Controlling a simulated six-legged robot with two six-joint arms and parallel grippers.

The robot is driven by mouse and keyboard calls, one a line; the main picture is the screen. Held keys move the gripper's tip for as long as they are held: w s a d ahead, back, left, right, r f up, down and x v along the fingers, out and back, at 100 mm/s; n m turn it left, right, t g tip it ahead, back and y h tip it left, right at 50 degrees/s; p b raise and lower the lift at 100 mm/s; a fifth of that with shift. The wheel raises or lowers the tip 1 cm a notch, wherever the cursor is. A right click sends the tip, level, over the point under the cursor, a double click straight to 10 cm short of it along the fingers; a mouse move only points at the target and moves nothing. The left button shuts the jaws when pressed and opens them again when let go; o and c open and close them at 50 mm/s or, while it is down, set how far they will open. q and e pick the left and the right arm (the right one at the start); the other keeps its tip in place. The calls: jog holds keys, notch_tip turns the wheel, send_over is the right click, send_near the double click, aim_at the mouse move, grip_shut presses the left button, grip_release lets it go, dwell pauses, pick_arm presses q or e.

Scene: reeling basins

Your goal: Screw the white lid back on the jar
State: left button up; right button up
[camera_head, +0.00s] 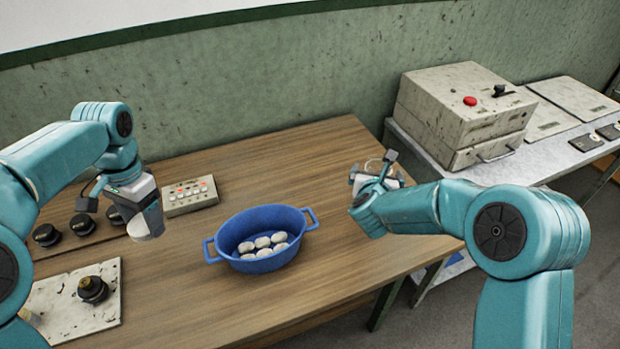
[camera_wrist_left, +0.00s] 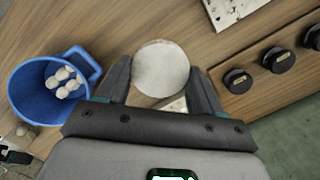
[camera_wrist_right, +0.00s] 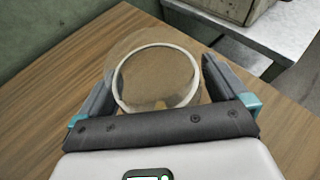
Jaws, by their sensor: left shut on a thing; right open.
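The white lid (camera_head: 148,228) is a pale round disc held in my left gripper (camera_head: 150,212), above the left part of the wooden table. The left wrist view shows the lid (camera_wrist_left: 162,68) face on between the two fingers. The clear jar (camera_wrist_right: 158,78), with a white ring at its mouth, stands between the fingers of my right gripper (camera_wrist_right: 153,92) in the right wrist view. That gripper is open around it. In the head view my right gripper (camera_head: 375,182) is at the table's right side, and the jar is mostly hidden there.
A blue two-handled basin (camera_head: 262,265) with several white cocoons stands mid-table between my grippers. A button box (camera_head: 190,197), black knobs (camera_head: 82,224) and a pale plate (camera_head: 60,312) with a dark knob lie left. A boxy machine (camera_head: 465,110) stands on the side bench at right.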

pick_arm(q)
jog(key=shift+s, duration=0.1)
pick_arm(e)
jog(key=shift+r, duration=0.1)
jog(key=c, duration=1)
jog(key=shift+r, duration=0.45)
pick_arm(q)
notch_tip(320, 180, up, 2)
jog(key=shift+r+p, duration=0.1)
jog(key=shift+p, duration=1)
pick_arm(e)
notch_tip(320, 180, up, 19)
